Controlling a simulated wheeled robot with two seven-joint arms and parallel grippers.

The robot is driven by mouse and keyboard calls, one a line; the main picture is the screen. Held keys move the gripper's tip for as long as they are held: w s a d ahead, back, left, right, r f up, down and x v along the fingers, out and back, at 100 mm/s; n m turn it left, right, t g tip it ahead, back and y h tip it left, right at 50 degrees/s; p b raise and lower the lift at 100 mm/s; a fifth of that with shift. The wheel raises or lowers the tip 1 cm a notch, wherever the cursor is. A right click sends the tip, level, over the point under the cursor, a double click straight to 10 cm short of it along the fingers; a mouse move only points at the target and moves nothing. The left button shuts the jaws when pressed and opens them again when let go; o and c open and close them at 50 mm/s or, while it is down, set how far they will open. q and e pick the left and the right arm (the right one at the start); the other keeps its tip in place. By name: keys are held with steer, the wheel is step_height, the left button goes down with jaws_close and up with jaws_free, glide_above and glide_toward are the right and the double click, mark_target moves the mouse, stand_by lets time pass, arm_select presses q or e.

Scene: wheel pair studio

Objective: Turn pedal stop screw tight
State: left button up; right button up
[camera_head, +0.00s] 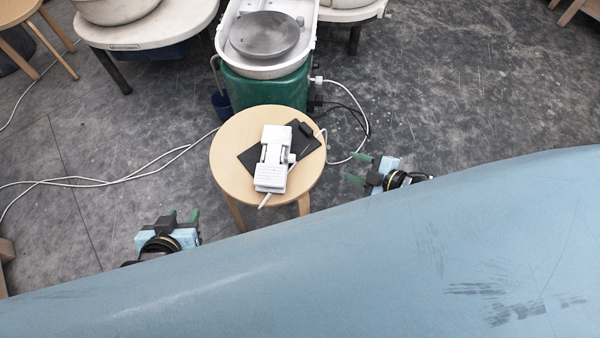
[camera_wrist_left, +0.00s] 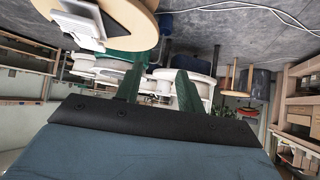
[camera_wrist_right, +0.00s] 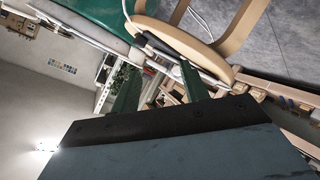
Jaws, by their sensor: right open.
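The white foot pedal (camera_head: 272,178) lies on a dark mat (camera_head: 250,157) on the round wooden stool (camera_head: 228,178). A small white knob (camera_head: 292,158) sticks out at the pedal's right side; I cannot tell for sure that it is the stop screw. The pedal shows in part in the left wrist view (camera_wrist_left: 78,24). My left gripper (camera_head: 183,214) is open and empty, left of and nearer than the stool. My right gripper (camera_head: 357,168) is open and empty, to the right of the stool, apart from the pedal.
A pottery wheel with a grey disc (camera_head: 264,35) and green base (camera_head: 262,93) stands behind the stool. White cables (camera_head: 130,178) run over the grey floor. A dark blue bucket (camera_head: 222,104) stands by the wheel. A smaller stool (camera_head: 20,12) is at the far left.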

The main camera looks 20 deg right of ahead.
steer(key=a+n+y+b, duration=0.3)
steer(key=n+y+b, duration=0.15)
steer(key=b, duration=0.55)
glide_toward(292, 158)
steer(key=w+f, duration=0.1)
steer(key=shift+n+g, duration=0.4)
steer(key=shift+n, duration=0.05)
steer(key=b+x, duration=0.1)
steer(key=x, duration=0.4)
steer(key=shift+w+a+b, duration=0.2)
steer(key=shift+w+b, duration=0.1)
steer(key=shift+b, duration=0.1)
arm_select(q)
step_height(292, 158, up, 25)
steer(key=d+t+h, duration=0.2)
steer(key=t+h, duration=0.2)
steer(key=t, duration=1)
steer(key=shift+s+d+f+t+h, duration=0.2)
steer(key=shift+s+d+t+h, duration=0.15)
steer(key=shift+s+t+h, duration=0.1)
arm_select(e)
steer(key=shift+w+a+f, duration=0.15)
steer(key=shift+w+a, duration=0.3)
steer(key=shift+a, duration=0.05)
jaws_close()
